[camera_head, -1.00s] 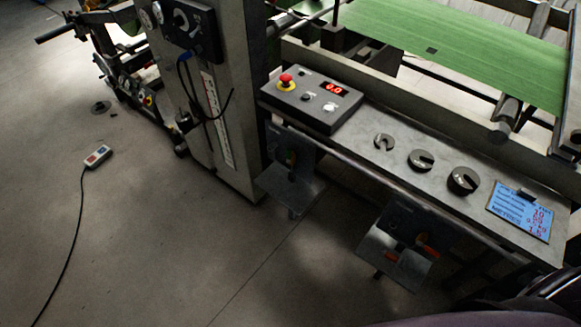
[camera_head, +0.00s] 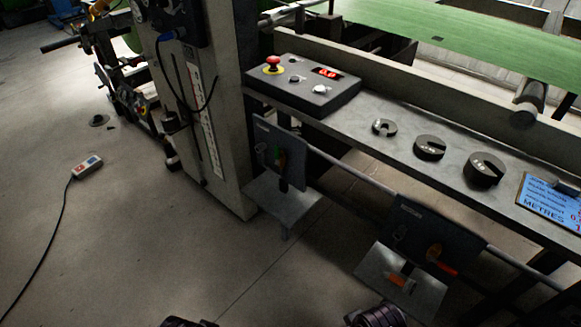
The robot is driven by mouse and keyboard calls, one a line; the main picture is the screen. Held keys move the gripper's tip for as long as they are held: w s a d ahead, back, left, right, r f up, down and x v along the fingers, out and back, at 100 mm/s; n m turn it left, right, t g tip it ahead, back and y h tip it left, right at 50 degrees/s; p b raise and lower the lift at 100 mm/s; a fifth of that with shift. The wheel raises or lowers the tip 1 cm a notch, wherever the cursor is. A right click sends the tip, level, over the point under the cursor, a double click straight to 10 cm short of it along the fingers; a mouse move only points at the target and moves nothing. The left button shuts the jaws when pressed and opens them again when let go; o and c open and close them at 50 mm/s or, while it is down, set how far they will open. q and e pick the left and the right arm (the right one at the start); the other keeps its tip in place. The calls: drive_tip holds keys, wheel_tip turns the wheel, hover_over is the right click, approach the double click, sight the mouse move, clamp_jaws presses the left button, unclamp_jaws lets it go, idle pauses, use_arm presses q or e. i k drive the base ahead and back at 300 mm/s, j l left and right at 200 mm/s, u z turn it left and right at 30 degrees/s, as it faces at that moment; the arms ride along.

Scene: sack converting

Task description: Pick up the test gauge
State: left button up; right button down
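I cannot pick out the test gauge for certain. Candidates are the small tools in two grey holders on the rail below the machine's shelf. The right holder (camera_head: 412,222) carries an orange-handled item (camera_head: 434,251) and a red-orange item (camera_head: 446,268). An orange piece (camera_head: 397,280) lies on the right holder's lower tray. Only dark, ribbed parts of my arms show at the bottom edge; no fingertips of either gripper are visible.
The shelf holds a control box (camera_head: 303,84) with a red button, three slotted dark weights (camera_head: 430,147) and a blue sign (camera_head: 550,203). A grey column (camera_head: 205,120) stands left. A corded pendant (camera_head: 87,167) lies on the otherwise mostly open floor.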

sight(409, 286)
drive_tip(key=z, duration=1.3)
